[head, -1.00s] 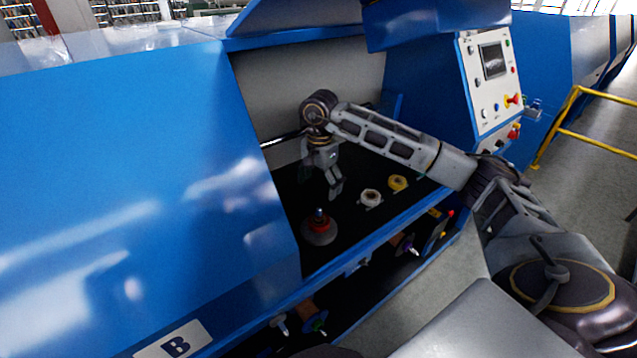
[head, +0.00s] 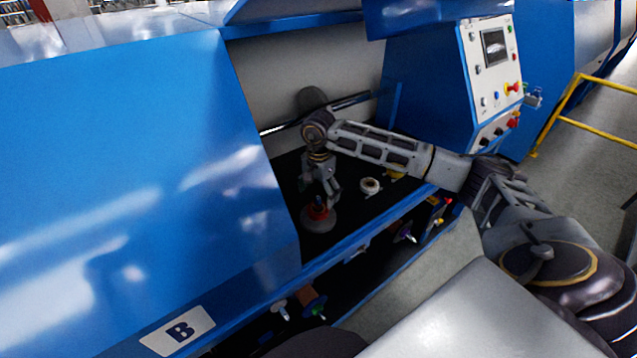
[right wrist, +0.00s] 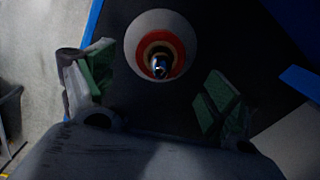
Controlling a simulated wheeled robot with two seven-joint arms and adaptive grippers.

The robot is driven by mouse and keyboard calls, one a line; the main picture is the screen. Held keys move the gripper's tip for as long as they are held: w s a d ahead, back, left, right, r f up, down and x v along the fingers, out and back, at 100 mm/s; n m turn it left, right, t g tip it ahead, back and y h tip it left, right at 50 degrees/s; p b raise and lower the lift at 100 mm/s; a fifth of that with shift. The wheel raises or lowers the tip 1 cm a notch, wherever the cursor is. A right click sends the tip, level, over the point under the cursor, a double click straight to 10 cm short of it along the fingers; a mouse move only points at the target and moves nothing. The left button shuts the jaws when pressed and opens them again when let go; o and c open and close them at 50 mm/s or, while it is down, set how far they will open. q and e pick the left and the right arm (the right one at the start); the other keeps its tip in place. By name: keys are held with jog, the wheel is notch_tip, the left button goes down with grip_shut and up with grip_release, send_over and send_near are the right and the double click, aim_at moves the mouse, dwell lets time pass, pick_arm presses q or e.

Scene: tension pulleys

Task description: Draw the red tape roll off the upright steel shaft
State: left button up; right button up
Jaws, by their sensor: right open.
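The red tape roll (head: 317,212) sits around the upright steel shaft on a grey round base (head: 322,223) on the black bed of the blue machine. In the right wrist view the red roll (right wrist: 178,57) shows as a ring around the shaft (right wrist: 159,66), above the pale disc of the base (right wrist: 134,30). My right gripper (head: 329,200) is just above and beside the roll, pointing down. In the right wrist view its green-padded fingers (right wrist: 157,92) are wide apart with nothing between them; the roll lies ahead of them. My left gripper is not in view.
A white roll (head: 370,186) and a partly hidden yellow roll (head: 396,174) stand to the right on the black bed. The blue cover marked B (head: 150,170) walls off the left side. A control panel (head: 492,75) stands at the right.

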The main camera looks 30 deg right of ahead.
aim_at(318, 206)
jog(key=shift+f+p, duration=0.45)
jog(key=shift+f, duration=2.5)
jog(key=c, duration=1.1)
